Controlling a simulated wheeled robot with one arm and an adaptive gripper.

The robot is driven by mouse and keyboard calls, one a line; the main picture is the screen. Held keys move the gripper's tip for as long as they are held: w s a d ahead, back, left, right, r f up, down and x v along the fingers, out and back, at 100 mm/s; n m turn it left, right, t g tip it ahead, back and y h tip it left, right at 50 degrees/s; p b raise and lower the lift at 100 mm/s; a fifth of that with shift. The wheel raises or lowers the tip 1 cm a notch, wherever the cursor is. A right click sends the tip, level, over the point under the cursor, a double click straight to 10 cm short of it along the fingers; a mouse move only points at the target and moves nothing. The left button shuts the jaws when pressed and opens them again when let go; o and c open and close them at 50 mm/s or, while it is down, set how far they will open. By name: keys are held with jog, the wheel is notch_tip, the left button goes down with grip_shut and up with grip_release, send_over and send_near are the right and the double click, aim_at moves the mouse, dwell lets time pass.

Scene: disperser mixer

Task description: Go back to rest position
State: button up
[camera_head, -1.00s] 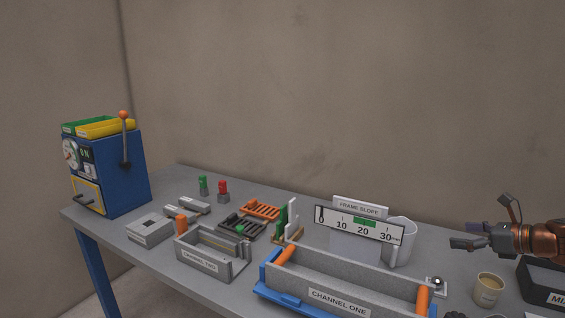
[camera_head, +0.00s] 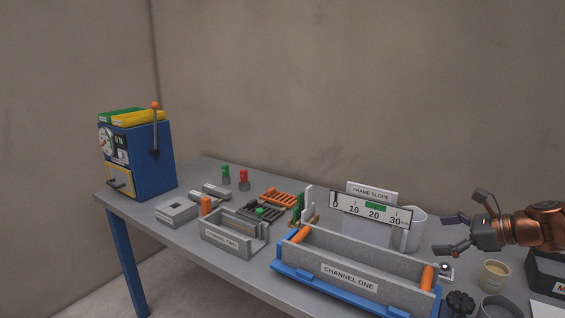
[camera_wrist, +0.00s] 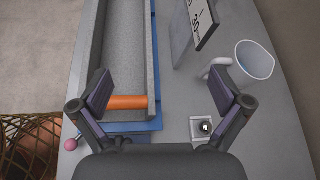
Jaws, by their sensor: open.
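My gripper (camera_head: 454,234) is at the right of the head view, above the right end of the channel one trough. Its two fingers are spread apart with nothing between them. The wrist view also shows the open gripper (camera_wrist: 165,92) from behind, over the table.
A white pitcher (camera_head: 416,228) and the frame slope gauge (camera_head: 370,209) stand behind the trough. A beige cup (camera_head: 494,275), a dark knob (camera_head: 460,302) and a dark box (camera_head: 545,272) are on the right. A blue machine (camera_head: 140,160) with a lever stands at the far left.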

jog(key=s+a+f+n+g+b, duration=0.1)
jog(key=s+a+n+g, duration=0.2)
jog(key=a, duration=0.6)
jog(key=s+a+f+n+g+b, duration=0.2)
jog(key=a+n, duration=0.4)
jog(key=a, duration=0.3)
jog(key=s+a+f+n+g+h+b, duration=0.1)
jog(key=s+a+f+n+g+h, duration=0.15)
jog(key=s+a+f+n, duration=0.45)
jog(key=s+f+n+g+h+b, duration=0.2)
jog(key=s+f+n+h, duration=0.3)
jog(key=s, duration=0.7)
jog(key=s+f+n+g+h+b, duration=0.1)
jog(key=s+f+n+g+b, duration=0.15)
jog(key=s+f, duration=0.65)
notch_tip(320, 180, up, 17)
jog(key=s+d+n+t+p, duration=0.1)
jog(key=s+p, duration=0.1)
jog(key=p, duration=1)
jog(key=shift+f+p, duration=0.2)
jog(key=shift+p, duration=0.2)
jog(key=shift+s, duration=0.1)
